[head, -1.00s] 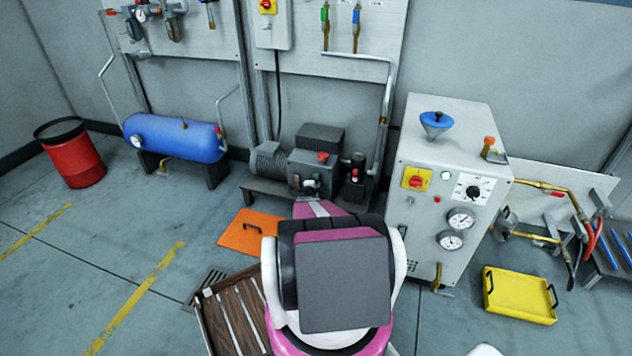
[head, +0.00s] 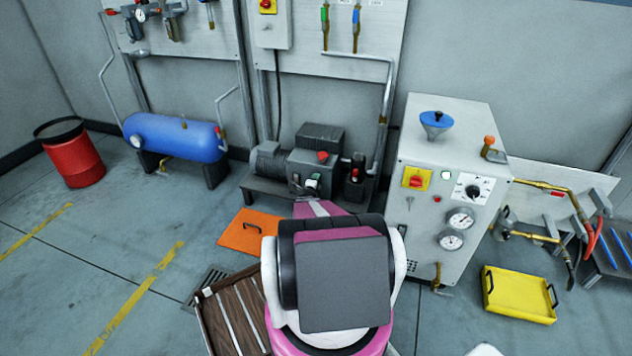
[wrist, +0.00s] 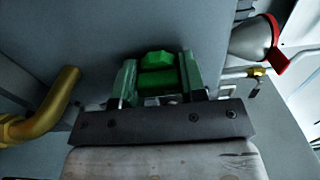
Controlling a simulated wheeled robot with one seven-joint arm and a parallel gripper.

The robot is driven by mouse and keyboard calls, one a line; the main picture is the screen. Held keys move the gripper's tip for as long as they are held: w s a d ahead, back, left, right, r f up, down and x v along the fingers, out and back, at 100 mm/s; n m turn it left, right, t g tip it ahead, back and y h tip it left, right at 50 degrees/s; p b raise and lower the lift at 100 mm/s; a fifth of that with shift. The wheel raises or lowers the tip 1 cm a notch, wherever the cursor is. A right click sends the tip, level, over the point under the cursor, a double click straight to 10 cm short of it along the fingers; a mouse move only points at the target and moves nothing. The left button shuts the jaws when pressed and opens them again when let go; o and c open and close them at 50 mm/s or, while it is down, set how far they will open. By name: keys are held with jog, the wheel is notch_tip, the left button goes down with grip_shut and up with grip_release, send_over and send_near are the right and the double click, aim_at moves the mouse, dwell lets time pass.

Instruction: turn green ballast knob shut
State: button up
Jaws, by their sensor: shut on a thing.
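The green knob (wrist: 157,62) sits against a grey panel in the wrist view, near the middle of the picture. My gripper (wrist: 157,80) is shut on it, with one finger on each side. The knob's front part shows between and just beyond the fingers. In the head view my own arm covers the spot, so neither the knob nor the fingers show there.
A brass pipe (wrist: 52,105) bends close by on the left in the wrist view. A grey funnel-shaped part with a red rim (wrist: 250,40) is at the upper right. In the head view a white cabinet (head: 410,210) stands right of my arm, with a yellow tray (head: 520,295) on the floor.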

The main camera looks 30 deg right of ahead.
jog(key=o, duration=0.9)
jog(key=v, duration=1.1)
